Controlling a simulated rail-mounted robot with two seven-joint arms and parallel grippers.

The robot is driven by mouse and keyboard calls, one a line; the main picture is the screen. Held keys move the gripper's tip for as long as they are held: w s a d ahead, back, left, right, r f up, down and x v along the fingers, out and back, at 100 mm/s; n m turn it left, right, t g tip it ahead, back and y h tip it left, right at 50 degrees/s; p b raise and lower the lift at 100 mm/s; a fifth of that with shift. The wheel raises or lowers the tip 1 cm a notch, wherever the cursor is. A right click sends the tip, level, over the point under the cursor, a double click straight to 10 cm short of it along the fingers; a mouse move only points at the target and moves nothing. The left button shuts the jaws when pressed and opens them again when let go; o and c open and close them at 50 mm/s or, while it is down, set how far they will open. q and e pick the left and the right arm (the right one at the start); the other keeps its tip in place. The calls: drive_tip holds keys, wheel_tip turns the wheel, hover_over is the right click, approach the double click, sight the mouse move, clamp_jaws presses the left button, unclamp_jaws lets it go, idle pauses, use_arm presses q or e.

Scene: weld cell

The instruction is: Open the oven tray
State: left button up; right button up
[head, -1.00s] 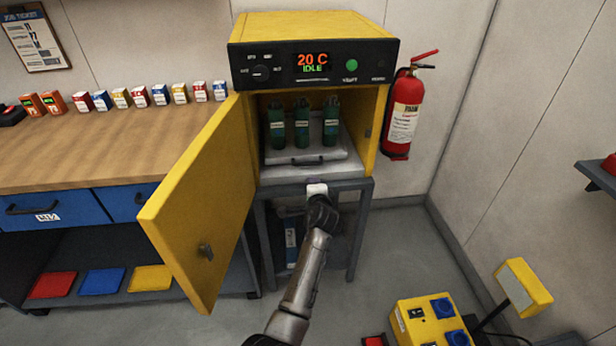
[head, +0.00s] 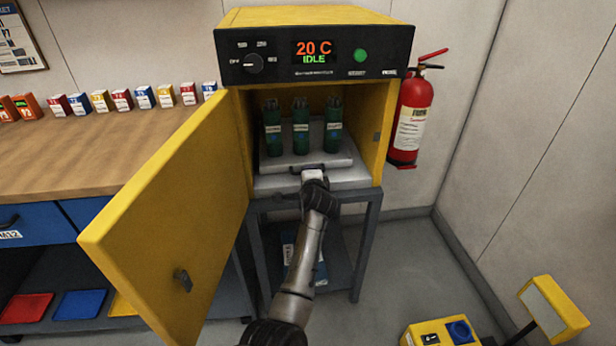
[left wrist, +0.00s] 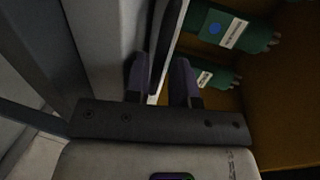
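The oven (head: 315,60) is yellow with a black panel reading 20 C and IDLE. Its door (head: 165,210) stands wide open to the left. The pale tray (head: 336,158) lies inside, bearing three green canisters (head: 301,128). A dark handle (head: 300,166) runs along its front. My left gripper (head: 313,172) is at the tray front, by the handle. In the left wrist view its two fingers (left wrist: 161,82) are apart, with the tray's pale edge and a dark bar between or just beyond them; contact cannot be told. My right gripper is not in view.
The oven stands on a grey frame stand (head: 367,235). A fire extinguisher (head: 409,120) hangs to its right. A wooden bench (head: 90,150) with small boxes is at the left. A yellow box with a blue socket (head: 440,335) is at the lower right.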

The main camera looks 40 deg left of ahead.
use_arm(q)
drive_tip(key=shift+w+a+f, duration=0.1)
drive_tip(key=shift+w+a, duration=0.05)
clamp_jaws()
idle(0.4)
